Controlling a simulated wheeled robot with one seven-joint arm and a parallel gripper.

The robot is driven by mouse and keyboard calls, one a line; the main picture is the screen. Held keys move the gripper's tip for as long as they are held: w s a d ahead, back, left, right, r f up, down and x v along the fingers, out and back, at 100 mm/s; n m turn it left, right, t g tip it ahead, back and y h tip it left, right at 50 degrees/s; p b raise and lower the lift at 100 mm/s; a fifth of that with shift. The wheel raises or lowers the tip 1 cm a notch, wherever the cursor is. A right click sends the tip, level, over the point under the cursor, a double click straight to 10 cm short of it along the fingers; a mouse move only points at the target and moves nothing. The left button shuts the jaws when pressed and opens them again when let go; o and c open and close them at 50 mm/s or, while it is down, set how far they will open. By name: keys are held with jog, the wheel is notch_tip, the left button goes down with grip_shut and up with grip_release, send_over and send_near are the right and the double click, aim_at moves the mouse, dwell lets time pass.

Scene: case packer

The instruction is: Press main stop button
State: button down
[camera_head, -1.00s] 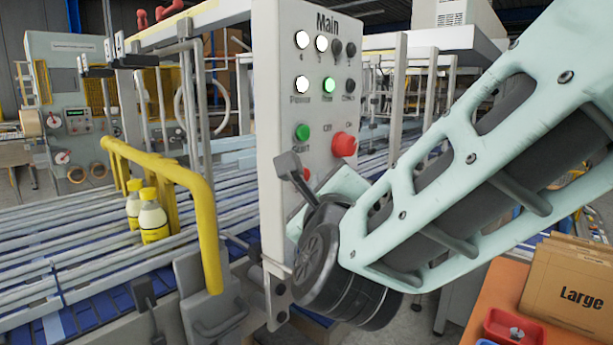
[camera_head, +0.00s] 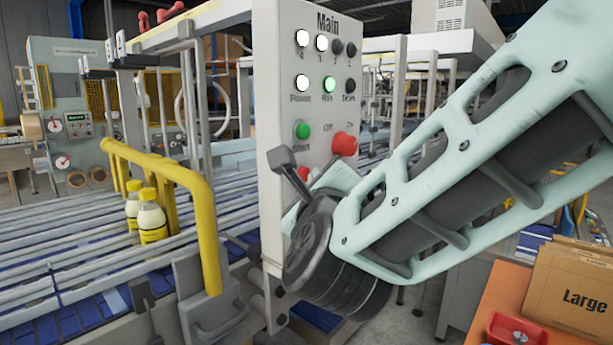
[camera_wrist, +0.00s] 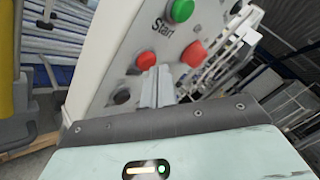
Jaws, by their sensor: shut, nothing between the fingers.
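The grey control panel (camera_head: 276,60) marked "Main" stands upright in the head view. Below its green Start button (camera_head: 302,130) is a small red button (camera_head: 304,173), partly hidden by my wrist. In the wrist view this red button (camera_wrist: 146,61) sits under the "Start" label, left of a larger red knob (camera_wrist: 193,54). My gripper (camera_wrist: 160,72) is shut and empty, its tips just in front of the panel beside the small red button. I cannot tell whether they touch it. The fingers are hidden in the head view.
The larger red knob (camera_head: 344,145) is close to my wrist. A yellow rail (camera_head: 205,215) and a conveyor with bottles (camera_head: 151,217) lie left. An orange table (camera_head: 487,300) with a box marked "Large" (camera_head: 580,292) is at right.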

jog(key=shift+w+a+b, duration=0.3)
dwell(0.5)
dwell(0.4)
jog(key=shift+s+d+b, duration=0.6)
jog(key=shift+d+b, duration=0.1)
jog(key=shift+b, duration=0.1)
jog(key=s+d+b, duration=0.1)
jog(key=d, duration=0.1)
jog(key=s+d+b, duration=0.2)
dwell(0.7)
